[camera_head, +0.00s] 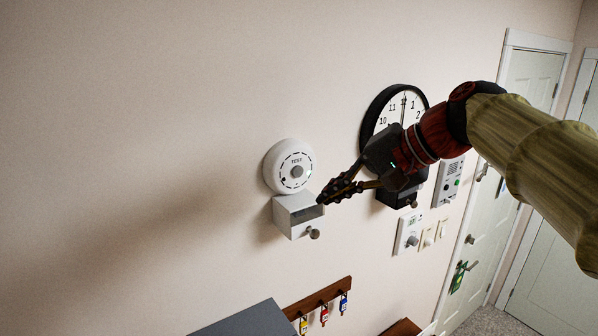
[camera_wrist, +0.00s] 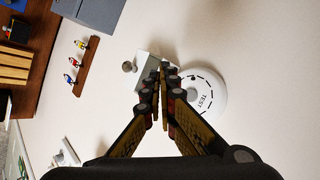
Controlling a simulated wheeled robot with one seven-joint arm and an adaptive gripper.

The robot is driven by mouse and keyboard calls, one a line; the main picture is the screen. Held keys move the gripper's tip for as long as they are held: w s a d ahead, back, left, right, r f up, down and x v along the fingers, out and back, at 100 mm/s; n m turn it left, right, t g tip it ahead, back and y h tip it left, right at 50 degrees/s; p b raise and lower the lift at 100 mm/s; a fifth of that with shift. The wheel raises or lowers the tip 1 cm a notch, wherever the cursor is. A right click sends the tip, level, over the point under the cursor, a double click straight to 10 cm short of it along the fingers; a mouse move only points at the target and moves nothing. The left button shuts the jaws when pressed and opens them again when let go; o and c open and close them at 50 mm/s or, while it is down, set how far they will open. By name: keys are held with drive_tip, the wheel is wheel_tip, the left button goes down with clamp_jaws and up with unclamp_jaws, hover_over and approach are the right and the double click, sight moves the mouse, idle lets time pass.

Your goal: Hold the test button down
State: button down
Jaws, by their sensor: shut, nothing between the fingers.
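A round white alarm (camera_head: 276,160) with a grey button (camera_head: 297,172) in its middle and the word TEST is mounted on the wall. It also shows in the wrist view (camera_wrist: 214,92), its button (camera_wrist: 192,94) partly beside my fingers. My gripper (camera_head: 321,200) is shut and empty, its tips to the lower right of the alarm. In the wrist view my gripper (camera_wrist: 164,68) points toward the wall, its tips over the white box below the alarm. I see no clear contact with the button.
A white box (camera_head: 291,220) with a knob is just under the alarm. A black-rimmed clock (camera_head: 368,112) hangs behind my arm. An intercom panel (camera_head: 451,183), thermostat (camera_head: 406,230) and switches are to the right. A key rack (camera_head: 312,300) is below. Wall left of the alarm is clear.

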drive_tip(key=shift+w+a+p, duration=0.45)
drive_tip(key=shift+w+a, duration=0.3)
drive_tip(key=shift+w, duration=0.35)
drive_tip(key=shift+w+a+p, duration=0.5)
drive_tip(key=shift+w+a, duration=0.25)
drive_tip(key=shift+w, duration=0.4)
drive_tip(key=shift+w+a+p, duration=0.45)
drive_tip(key=shift+w+a, duration=0.3)
drive_tip(key=shift+w, duration=0.35)
drive_tip(key=shift+w+a, duration=0.15)
drive_tip(key=shift+w+a, duration=0.1)
drive_tip(key=shift+w, duration=0.15)
drive_tip(key=shift+w+a+p, duration=0.2)
drive_tip(key=shift+w+p, duration=0.05)
drive_tip(key=shift+p, duration=0.05)
drive_tip(key=shift+s+d, duration=0.1)
idle(0.6)
drive_tip(key=shift+s+d+b, duration=0.35)
drive_tip(key=shift+s+b, duration=0.05)
drive_tip(key=shift+s, duration=0.2)
drive_tip(key=s+d+b, duration=0.1)
drive_tip(key=s, duration=0.1)
drive_tip(key=s+d+b, duration=0.1)
drive_tip(key=s, duration=0.1)
drive_tip(key=shift+d, duration=0.4)
